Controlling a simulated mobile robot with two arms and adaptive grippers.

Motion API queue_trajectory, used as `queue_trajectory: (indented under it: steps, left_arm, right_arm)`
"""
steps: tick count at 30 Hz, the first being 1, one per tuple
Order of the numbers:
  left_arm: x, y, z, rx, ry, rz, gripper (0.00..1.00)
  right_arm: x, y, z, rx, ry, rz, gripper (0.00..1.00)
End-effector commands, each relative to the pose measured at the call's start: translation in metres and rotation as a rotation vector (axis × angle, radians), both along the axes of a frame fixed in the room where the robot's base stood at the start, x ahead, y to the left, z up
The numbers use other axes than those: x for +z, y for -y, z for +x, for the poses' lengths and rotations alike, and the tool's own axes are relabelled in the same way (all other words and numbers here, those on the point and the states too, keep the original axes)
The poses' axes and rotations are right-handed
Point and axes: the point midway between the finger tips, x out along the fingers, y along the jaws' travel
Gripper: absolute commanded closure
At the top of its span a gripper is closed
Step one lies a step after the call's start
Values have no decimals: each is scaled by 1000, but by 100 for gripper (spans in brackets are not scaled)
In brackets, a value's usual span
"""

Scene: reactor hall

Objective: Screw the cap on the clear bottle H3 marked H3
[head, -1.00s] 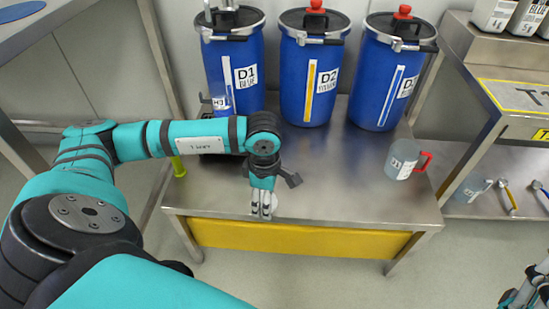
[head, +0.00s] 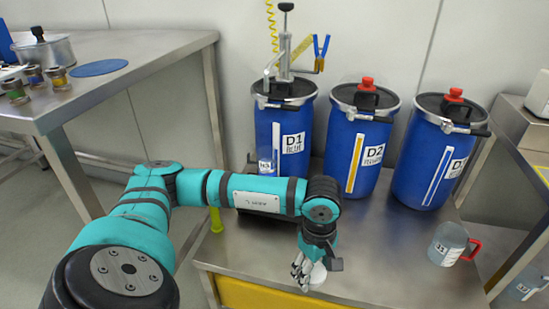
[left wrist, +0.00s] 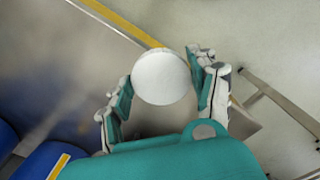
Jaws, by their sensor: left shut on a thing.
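A round white cap (head: 318,273) is held in my left gripper (head: 303,271), over the front part of the steel bench. In the left wrist view the cap (left wrist: 161,77) sits as a plain white disc between the fingers, which are shut on it. The clear bottle H3 (head: 265,160) stands in front of blue drum D1, behind my left forearm. Its label shows above the arm; its lower part is hidden. The gripper is in front of the bottle and to its right, well apart from it. My right gripper is not in view.
Blue drums D1 (head: 290,118), D2 (head: 358,150) and a third (head: 428,165) line the back of the bench (head: 385,245). A clear jug with a red handle (head: 448,246) stands at right. Another table (head: 150,55) with a pot (head: 45,52) is at left.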

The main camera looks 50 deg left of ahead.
Motion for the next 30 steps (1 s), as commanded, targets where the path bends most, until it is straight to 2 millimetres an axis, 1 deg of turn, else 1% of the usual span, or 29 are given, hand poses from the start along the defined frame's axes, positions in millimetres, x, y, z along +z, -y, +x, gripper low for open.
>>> queue_trajectory:
  steps: [1,3,5,6,9,12,15,19,27,28,30]
  left_arm:
    - [12,9,11,-150,13,-5,55]
    - [27,19,21,-371,21,-9,55]
    - [39,28,29,-559,26,-9,55]
    - [47,32,33,-680,29,-7,55]
    - [66,43,43,-953,34,0,55]
    - [81,50,49,-1169,33,11,55]
    - [92,55,53,-1317,30,18,55]
    - [98,57,55,-1412,27,21,55]
    - [99,57,55,-1430,26,21,55]
    - [99,57,55,-1429,26,21,55]
    - [99,57,55,-1429,26,21,55]
  right_arm:
    - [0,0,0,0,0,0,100]
    - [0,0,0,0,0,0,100]
    - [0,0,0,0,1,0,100]
    - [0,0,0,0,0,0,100]
    - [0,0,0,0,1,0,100]
    - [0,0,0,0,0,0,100]
    - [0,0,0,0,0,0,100]
    - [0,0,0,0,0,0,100]
    - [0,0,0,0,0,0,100]
    - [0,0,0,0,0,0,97]
    - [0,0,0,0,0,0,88]
